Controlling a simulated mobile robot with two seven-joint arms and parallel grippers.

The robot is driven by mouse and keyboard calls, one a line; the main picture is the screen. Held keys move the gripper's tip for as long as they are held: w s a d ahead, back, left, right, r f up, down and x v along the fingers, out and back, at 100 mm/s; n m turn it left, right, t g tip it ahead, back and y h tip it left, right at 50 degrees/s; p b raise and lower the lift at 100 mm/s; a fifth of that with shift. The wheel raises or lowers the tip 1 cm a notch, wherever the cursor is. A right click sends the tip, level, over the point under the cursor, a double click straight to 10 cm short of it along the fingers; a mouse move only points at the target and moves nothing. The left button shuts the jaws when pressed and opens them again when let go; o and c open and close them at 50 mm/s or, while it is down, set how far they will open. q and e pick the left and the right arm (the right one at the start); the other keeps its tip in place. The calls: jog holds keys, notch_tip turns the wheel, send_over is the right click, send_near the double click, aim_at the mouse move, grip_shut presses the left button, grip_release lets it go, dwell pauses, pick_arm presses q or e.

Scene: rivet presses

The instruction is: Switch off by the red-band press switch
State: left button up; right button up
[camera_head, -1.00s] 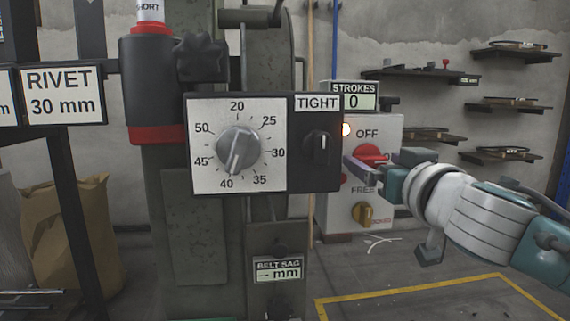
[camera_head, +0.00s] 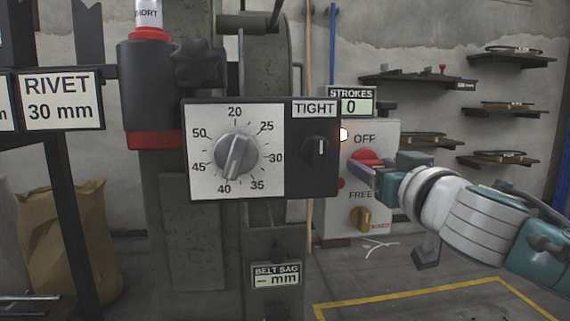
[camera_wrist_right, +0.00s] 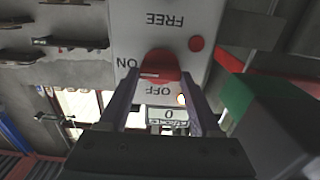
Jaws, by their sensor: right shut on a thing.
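The press with the red band (camera_head: 155,139) stands left of centre in the head view. Behind its panel, to the right, is a pale switch box (camera_head: 385,140) with a red rotary switch (camera_head: 366,157) between the words OFF and FREE. My right gripper (camera_head: 362,169) is at this switch. In the right wrist view, upside down, the red switch (camera_wrist_right: 160,66) sits between the fingertips of my gripper (camera_wrist_right: 158,82), which is shut on it. The words ON and OFF show around it. A lamp (camera_head: 344,134) on the box glows. My left gripper is out of view.
The press panel carries a large dial (camera_head: 236,155) and a small TIGHT knob (camera_head: 320,148), close left of the box. A STROKES display (camera_head: 350,107) reads 0. Wall shelves (camera_head: 500,108) hang at right; floor below is mostly clear.

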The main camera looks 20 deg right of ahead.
jog(key=shift+c, duration=0.8)
jog(key=shift+n, duration=0.3)
jog(key=n+p, duration=0.1)
jog(key=n, duration=0.2)
jog(key=shift+n, duration=0.3)
jog(key=n+p, duration=0.1)
jog(key=n, duration=0.3)
jog(key=shift+a+n, duration=0.1)
jog(key=shift+n, duration=0.2)
jog(key=n+p, duration=0.1)
jog(key=n, duration=0.4)
jog(key=shift+a+f, duration=0.1)
jog(key=n, duration=0.4)
jog(key=shift+f+p, duration=0.1)
jog(key=shift+p, duration=0.2)
jog(key=shift+n, duration=0.3)
